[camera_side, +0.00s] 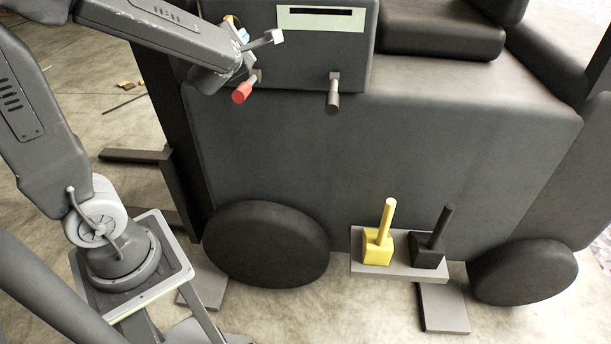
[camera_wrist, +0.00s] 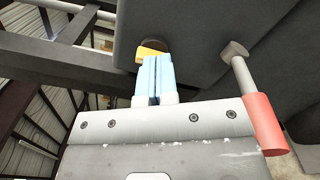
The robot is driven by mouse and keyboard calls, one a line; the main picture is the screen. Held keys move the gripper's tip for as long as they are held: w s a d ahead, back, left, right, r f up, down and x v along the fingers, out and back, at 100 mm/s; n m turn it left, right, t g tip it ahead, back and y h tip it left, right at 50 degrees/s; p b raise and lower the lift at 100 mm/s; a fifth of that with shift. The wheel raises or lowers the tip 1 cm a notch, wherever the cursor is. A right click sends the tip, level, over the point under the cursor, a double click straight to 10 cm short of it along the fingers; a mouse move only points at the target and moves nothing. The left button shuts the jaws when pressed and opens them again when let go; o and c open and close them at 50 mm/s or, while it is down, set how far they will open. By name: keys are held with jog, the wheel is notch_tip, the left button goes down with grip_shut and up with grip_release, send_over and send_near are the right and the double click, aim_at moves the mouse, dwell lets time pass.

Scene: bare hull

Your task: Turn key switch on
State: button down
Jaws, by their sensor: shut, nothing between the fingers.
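The yellow key switch (camera_wrist: 152,50) sits on a dark round base on the grey hull, in the upper middle of the wrist view. My gripper (camera_wrist: 154,62) has its two light-blue fingers shut together with nothing between them. In that picture the fingertips overlap the key's lower right edge; I cannot tell whether they touch it. In the side view my gripper (camera_side: 243,36) is at the hull's upper left corner, mostly hidden by my wrist. A small yellow bit there, probably the key (camera_side: 229,18), shows just beyond it.
A lever with a red grip (camera_side: 241,92) sticks out just below my wrist; it shows at right in the wrist view (camera_wrist: 265,120). A dark grey lever (camera_side: 333,95) is further right. A yellow lever (camera_side: 379,240) and a black lever (camera_side: 433,245) stand low on a grey plate.

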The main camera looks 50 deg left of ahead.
aim_at(232, 18)
jog(key=a+r, duration=0.1)
jog(key=w+a+r, duration=0.1)
jog(key=a, duration=0.1)
jog(key=a+r, duration=0.1)
jog(key=a, duration=0.1)
jog(key=shift+w, duration=0.35)
jog(key=shift+w+a+r, duration=0.1)
jog(key=shift+w+a, duration=0.25)
dwell(0.3)
jog(key=shift+s+a+f, duration=0.1)
jog(key=shift+f, duration=0.1)
dwell(0.5)
jog(key=shift+w+d+f, duration=0.25)
jog(key=shift+f, duration=0.05)
